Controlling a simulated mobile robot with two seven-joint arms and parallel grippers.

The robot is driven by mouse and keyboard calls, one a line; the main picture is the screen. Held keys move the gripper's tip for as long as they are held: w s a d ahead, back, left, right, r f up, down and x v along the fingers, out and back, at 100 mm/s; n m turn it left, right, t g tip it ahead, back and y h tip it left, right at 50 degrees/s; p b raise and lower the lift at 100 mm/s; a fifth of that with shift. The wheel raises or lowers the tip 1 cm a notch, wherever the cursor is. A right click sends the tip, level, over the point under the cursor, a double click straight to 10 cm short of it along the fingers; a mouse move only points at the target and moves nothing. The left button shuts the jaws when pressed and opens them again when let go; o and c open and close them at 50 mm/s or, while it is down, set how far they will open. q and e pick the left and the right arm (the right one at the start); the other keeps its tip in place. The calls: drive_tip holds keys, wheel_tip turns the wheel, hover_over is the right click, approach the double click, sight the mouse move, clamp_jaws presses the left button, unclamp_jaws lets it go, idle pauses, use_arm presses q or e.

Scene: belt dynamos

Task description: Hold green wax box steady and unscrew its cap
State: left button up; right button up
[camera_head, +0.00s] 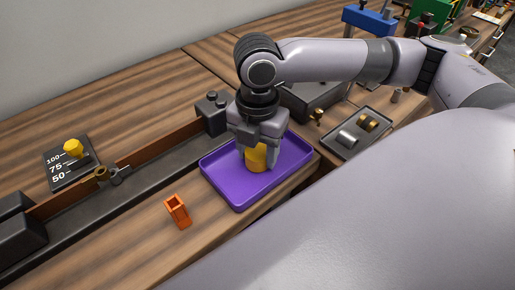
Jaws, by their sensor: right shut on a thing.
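My right gripper (258,156) points down over the purple tray (226,193) and is shut on a yellow cylinder (256,160). The cylinder is partly hidden by the fingers. I cannot tell whether it touches the tray floor. A green object (436,11) shows at the far top right, cut by the frame edge; I cannot tell whether it is the wax box. No cap can be made out. My left gripper is not in view.
An orange open holder (177,211) stands on the wooden bench left of the tray. A grey tray (346,153) with metal cylinders is at right, and a blue block (369,20) is at the back.

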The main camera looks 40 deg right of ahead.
sight(258, 152)
drive_tip(key=shift+f, duration=0.15)
drive_tip(key=o, duration=1.2)
drive_tip(key=shift+c, duration=0.2)
wheel_tip(258, 152, up, 12)
drive_tip(key=p, duration=0.1)
drive_tip(key=shift+r, duration=0.2)
drive_tip(key=shift+s+f, duration=0.1)
